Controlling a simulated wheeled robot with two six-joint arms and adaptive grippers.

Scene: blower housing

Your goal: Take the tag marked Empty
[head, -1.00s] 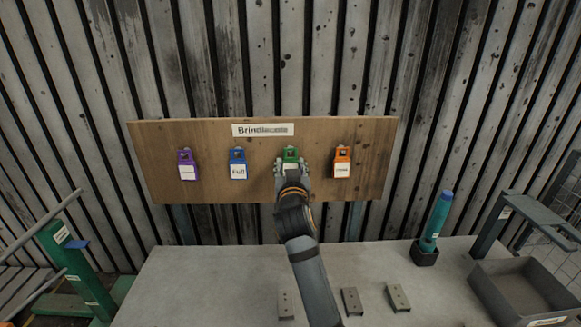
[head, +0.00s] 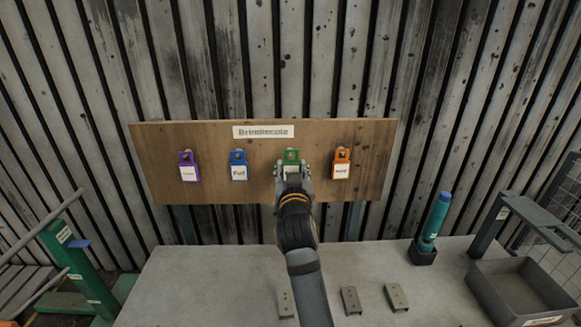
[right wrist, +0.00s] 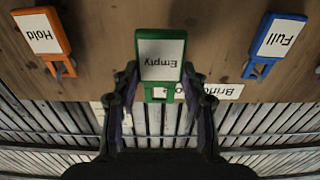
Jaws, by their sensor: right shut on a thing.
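In the right wrist view the green tag (right wrist: 161,62) reads "Empty", upside down. My right gripper (head: 292,170) is at the board with its fingers on either side of the tag's lower part; in the right wrist view the gripper (right wrist: 160,82) is shut on the tag. My left gripper is not in view.
On the wooden board (head: 220,190) hang a purple tag (head: 189,168), a blue "Full" tag (head: 238,168) and an orange "Hold" tag (head: 341,165). Below is a grey table (head: 200,280) with small metal brackets (head: 351,300), a teal cylinder (head: 436,220) and a grey bin (head: 515,290).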

